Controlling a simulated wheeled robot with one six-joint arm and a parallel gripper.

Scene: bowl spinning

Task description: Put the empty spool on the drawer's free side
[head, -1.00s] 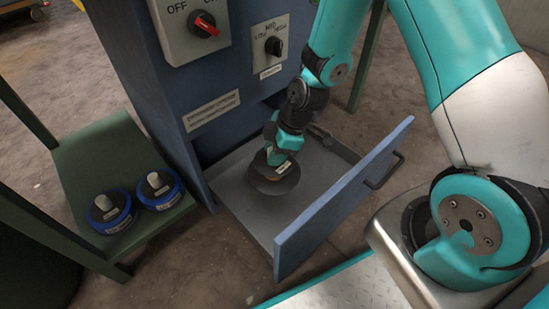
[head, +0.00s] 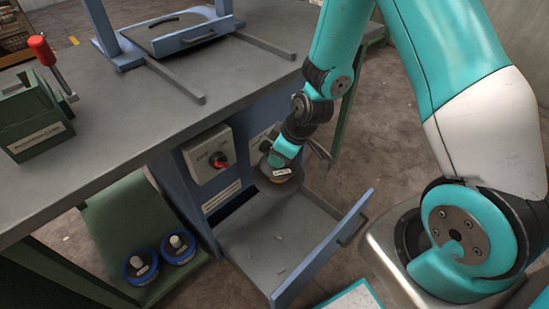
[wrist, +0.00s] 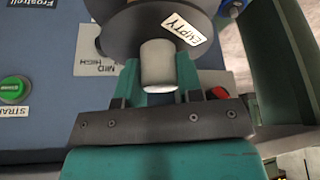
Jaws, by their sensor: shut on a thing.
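The empty spool (head: 268,180) is a dark disc with a label that reads EMPTY in the wrist view. My gripper (head: 280,165) is shut on the spool's pale knob, seen in the wrist view between the two teal fingers (wrist: 158,75). The spool's dark flange (wrist: 118,38) is beyond the fingers. The spool hangs in the air above the back part of the open drawer (head: 262,238). The drawer floor is grey, with a few small pale bits on it, and its visible part holds no spool. The spool and arm hide part of its back.
The drawer's blue front (head: 325,248) stands up at the lower right. Above is a workbench (head: 130,120) with a switch box (head: 208,160) below its edge. Two blue spools (head: 178,248) stand on a green shelf (head: 130,215) at the left.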

